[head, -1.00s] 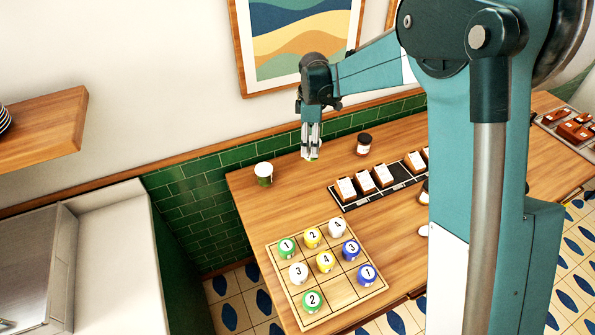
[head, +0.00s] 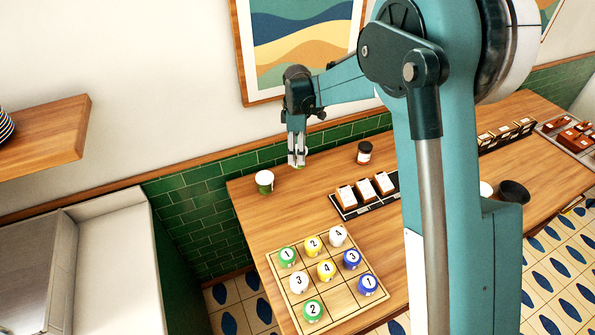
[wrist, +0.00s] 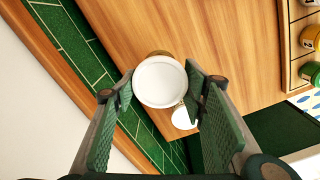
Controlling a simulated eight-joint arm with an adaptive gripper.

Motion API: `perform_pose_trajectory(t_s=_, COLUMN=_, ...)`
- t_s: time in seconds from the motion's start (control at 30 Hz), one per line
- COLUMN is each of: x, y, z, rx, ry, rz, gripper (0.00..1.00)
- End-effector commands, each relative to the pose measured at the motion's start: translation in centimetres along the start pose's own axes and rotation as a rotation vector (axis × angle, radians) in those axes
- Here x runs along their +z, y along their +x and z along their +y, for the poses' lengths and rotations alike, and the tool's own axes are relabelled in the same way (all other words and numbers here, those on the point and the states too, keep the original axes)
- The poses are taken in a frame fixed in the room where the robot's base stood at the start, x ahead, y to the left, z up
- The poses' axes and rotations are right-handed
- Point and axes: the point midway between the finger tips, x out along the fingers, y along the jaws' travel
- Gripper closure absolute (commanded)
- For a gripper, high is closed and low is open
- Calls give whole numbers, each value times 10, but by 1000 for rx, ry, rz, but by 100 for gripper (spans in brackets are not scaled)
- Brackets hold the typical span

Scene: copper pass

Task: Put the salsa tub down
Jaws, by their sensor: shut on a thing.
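My gripper (head: 297,160) is shut on a small tub with a round white lid (wrist: 160,82), taken to be the salsa tub. In the wrist view the lid sits between the two green finger pads, with a brownish-yellow edge showing past it.
A gridded board (head: 325,297) with numbered pieces is at the front. The green tiled wall (head: 200,205) borders the table. Bare wood lies between tub and jar.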

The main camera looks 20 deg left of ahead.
Motion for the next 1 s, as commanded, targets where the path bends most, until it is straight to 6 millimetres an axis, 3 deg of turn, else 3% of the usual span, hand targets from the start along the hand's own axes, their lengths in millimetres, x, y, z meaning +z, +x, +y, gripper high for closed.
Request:
perform_pose_trajectory(t_s=0.3, x=0, y=40, z=0, rx=0, ry=0, rz=0, gripper=74)
perform_pose_trajectory(t_s=0.77, x=0, y=47, z=0, rx=0, ry=0, rz=0, gripper=74)
perform_pose_trajectory(t_s=1.0, x=0, y=68, z=0, rx=0, ry=0, rz=0, gripper=74)
